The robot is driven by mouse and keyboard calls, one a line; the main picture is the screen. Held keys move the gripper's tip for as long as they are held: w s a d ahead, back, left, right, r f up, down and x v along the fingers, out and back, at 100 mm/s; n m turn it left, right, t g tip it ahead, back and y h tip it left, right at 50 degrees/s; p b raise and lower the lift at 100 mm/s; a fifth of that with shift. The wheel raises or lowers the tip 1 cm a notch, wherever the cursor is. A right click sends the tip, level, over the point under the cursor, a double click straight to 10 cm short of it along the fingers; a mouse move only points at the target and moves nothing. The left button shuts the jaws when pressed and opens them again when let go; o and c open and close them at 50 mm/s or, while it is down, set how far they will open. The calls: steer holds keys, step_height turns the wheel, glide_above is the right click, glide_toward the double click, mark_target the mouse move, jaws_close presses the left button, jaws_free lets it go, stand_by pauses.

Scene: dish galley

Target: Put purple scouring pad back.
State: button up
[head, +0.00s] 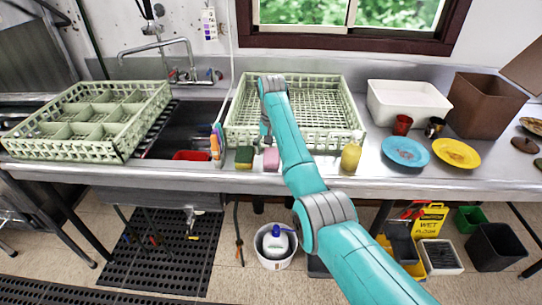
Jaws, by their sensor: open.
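A pinkish-purple scouring pad (271,159) stands near the front edge of the steel counter, just left of my forearm. A green and yellow sponge (244,157) stands to its left with a small gap. My gripper (266,141) is small in the head view, pointing down at the front of the pale green rack, just behind the pad. It is open, and I see nothing held in it. My arm hides part of it, and I cannot tell whether it touches the pad.
The pale green rack (240,113) stands behind the pad, and a divided rack (70,148) is at left. A holder with brushes (217,145), a yellow bottle (351,157), a blue plate (405,151) and a yellow plate (456,153) line the counter.

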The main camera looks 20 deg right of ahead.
mark_target(272, 155)
step_height(272, 155, up, 10)
steer(key=shift+f, duration=0.15)
stand_by(0.4)
